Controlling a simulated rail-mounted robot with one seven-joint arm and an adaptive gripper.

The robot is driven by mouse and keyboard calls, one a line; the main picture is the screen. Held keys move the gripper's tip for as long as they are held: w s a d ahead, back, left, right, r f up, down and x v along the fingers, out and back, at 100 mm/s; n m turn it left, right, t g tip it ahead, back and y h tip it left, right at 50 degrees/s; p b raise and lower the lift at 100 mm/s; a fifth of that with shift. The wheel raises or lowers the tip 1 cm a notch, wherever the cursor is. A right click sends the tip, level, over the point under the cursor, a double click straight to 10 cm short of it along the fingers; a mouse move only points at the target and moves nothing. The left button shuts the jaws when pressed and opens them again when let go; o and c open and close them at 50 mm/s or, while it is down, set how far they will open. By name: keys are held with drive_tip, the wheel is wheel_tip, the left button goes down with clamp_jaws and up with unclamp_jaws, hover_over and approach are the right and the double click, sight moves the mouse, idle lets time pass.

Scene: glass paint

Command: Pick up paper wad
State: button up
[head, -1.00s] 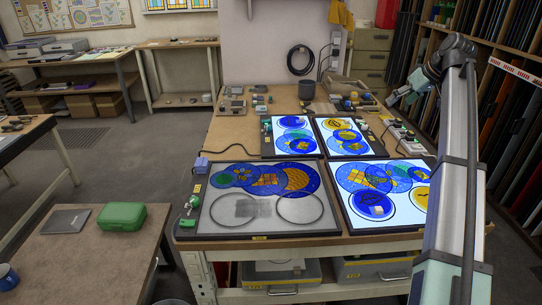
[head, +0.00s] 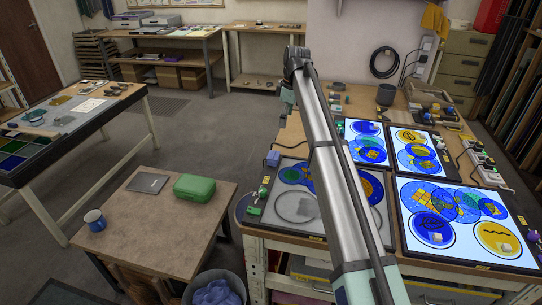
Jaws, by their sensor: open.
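Two small pale crumpled-looking lumps lie on the lit glass panel at the right front. One pale lump (head: 436,237) is on the blue circle and another pale lump (head: 505,247) is on the yellow circle. They are too small for me to tell which, if either, is the paper wad. My arm rises from the bottom and crosses the middle of the view. My gripper does not show; the arm hides what lies behind it. Nothing held can be seen.
The unlit panel (head: 270,222) is partly behind my arm. A low wooden table (head: 150,225) at left holds a green case (head: 194,187), a blue mug (head: 95,220) and a grey flat item (head: 148,183). A bin with a blue liner (head: 216,293) stands on the floor. Open floor lies behind.

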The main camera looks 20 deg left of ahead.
drive_tip(key=a, duration=0.1)
drive_tip(key=p, duration=0.4)
approach(274, 155)
drive_tip(key=f, duration=0.5)
drive_tip(key=shift+s+a, duration=0.2)
drive_tip(key=shift+a, duration=0.15)
drive_tip(key=shift+w+a+f+p, duration=0.15)
drive_tip(key=shift+f+p, duration=0.2)
drive_tip(key=shift+f, duration=0.5)
drive_tip(key=shift+s+a+f+p, duration=0.15)
drive_tip(key=shift+f+p, duration=0.15)
drive_tip(key=shift+f, duration=0.5)
drive_tip(key=shift+w+a+f+p, duration=0.15)
drive_tip(key=shift+f+p, duration=0.2)
drive_tip(key=shift+f, duration=0.5)
drive_tip(key=c, duration=0.9)
